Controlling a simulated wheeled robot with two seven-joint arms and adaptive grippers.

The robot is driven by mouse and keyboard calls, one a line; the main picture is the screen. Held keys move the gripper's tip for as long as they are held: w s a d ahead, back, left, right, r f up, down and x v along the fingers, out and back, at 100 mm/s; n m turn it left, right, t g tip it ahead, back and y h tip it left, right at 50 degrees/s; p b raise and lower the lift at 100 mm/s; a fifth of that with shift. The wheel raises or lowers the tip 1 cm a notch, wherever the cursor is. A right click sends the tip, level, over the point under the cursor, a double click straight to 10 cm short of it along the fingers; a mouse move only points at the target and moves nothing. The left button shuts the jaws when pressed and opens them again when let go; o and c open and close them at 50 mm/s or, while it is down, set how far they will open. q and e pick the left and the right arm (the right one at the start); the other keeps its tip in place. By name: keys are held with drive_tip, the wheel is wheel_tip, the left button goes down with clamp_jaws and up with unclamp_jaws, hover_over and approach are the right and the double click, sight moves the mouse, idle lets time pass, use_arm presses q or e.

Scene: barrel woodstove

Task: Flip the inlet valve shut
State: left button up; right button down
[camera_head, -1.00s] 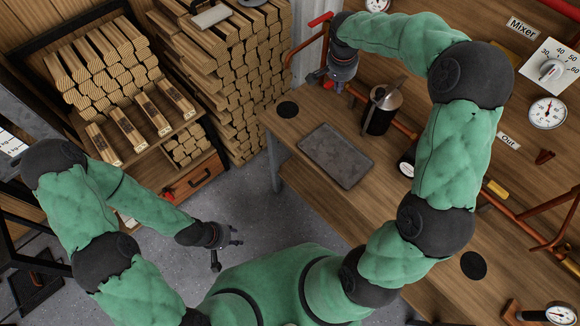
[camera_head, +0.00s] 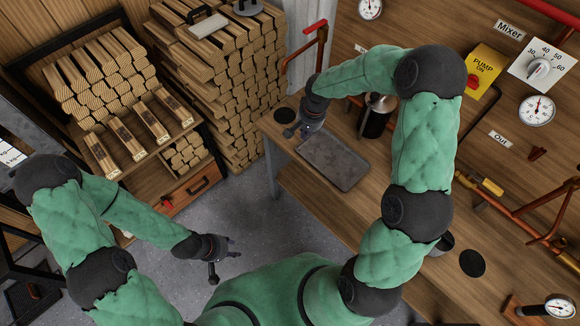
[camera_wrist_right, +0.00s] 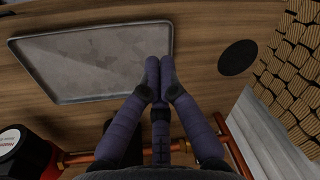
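A red lever handle (camera_head: 316,26) sits on top of a copper pipe (camera_head: 321,55) at the back edge of the wooden bench. A yellow handle (camera_head: 492,187) lies by the copper pipe at the right. No label shows which one is the inlet valve. My right gripper (camera_head: 303,131) is low over the bench's left end, in front of the red handle and apart from it. In the right wrist view its fingers (camera_wrist_right: 159,65) are together, with nothing between them. My left gripper (camera_head: 226,258) hangs above the floor, fingers spread and empty.
A grey tray (camera_head: 333,161) lies beside my right gripper, with a black disc (camera_head: 285,115) on its other side. Stacked firewood (camera_head: 225,75) is at left.

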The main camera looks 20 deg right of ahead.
drive_tip(key=s+a+f+n+y, duration=0.1)
drive_tip(key=s+a+f+n, duration=0.1)
drive_tip(key=s+a+f, duration=0.3)
wheel_tip(320, 180, down, 3)
drive_tip(key=shift+s+a+f+y, duration=0.2)
drive_tip(key=shift+s+a+y, duration=0.15)
drive_tip(key=shift+a, duration=0.8)
drive_tip(key=s+a+f+n, duration=0.1)
drive_tip(key=s+a+f, duration=0.1)
drive_tip(key=s, duration=0.4)
drive_tip(key=s+a+f+y, duration=0.1)
drive_tip(key=s+a+f, duration=0.2)
drive_tip(key=s, duration=0.3)
drive_tip(key=s+a+f+n, duration=0.1)
drive_tip(key=s+a+f, duration=0.2)
drive_tip(key=s+f, duration=0.2)
drive_tip(key=shift+s+a+n+g, duration=0.15)
drive_tip(key=shift+s+n+g, duration=0.15)
drive_tip(key=shift+s+g, duration=0.1)
